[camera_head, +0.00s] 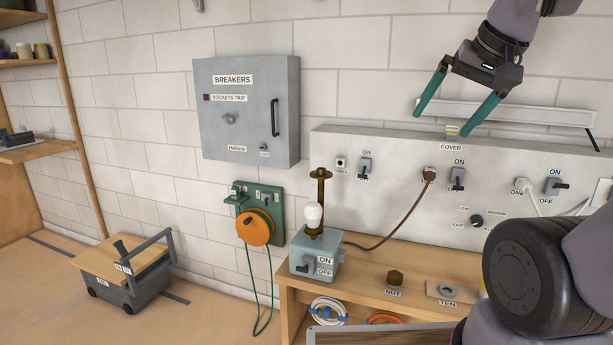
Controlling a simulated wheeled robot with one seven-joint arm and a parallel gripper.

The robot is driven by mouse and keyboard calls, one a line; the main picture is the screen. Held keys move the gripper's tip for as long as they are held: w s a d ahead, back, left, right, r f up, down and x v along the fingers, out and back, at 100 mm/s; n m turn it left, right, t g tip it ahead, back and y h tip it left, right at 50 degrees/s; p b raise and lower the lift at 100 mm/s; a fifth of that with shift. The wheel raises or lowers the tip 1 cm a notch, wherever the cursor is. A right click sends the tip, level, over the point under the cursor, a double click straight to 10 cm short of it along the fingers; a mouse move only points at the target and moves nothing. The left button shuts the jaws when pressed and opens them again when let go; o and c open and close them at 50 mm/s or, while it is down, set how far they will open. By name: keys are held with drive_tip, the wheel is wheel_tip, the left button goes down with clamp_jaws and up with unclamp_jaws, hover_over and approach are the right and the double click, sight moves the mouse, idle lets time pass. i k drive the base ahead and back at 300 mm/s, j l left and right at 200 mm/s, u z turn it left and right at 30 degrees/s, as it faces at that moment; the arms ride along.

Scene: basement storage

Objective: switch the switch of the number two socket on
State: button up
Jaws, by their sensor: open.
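A pale wall panel (400,150) carries three sockets in a row, each with a grey switch to its right. The number labels are too small to read. The middle socket holds a brown plug (429,174); its switch (457,178) has ON above and a partly hidden label below. I cannot tell its lever position for sure. The left switch (365,166) and the right switch (555,187) flank it. My gripper (443,121) is open and empty, with teal fingers pointing down-left, above the middle socket in the picture, near the COVER label (451,147).
A brown cord (388,238) runs from the lamp to the middle plug. A grey breaker box (246,110) hangs left. My arm hides the lower right.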

sight(457, 186)
drive_tip(key=i+j+z, duration=0.15)
drive_tip(key=j+z, duration=0.2)
drive_tip(key=j, duration=0.25)
drive_tip(key=j+z, duration=0.4)
drive_tip(key=j, duration=0.25)
drive_tip(key=i, duration=0.05)
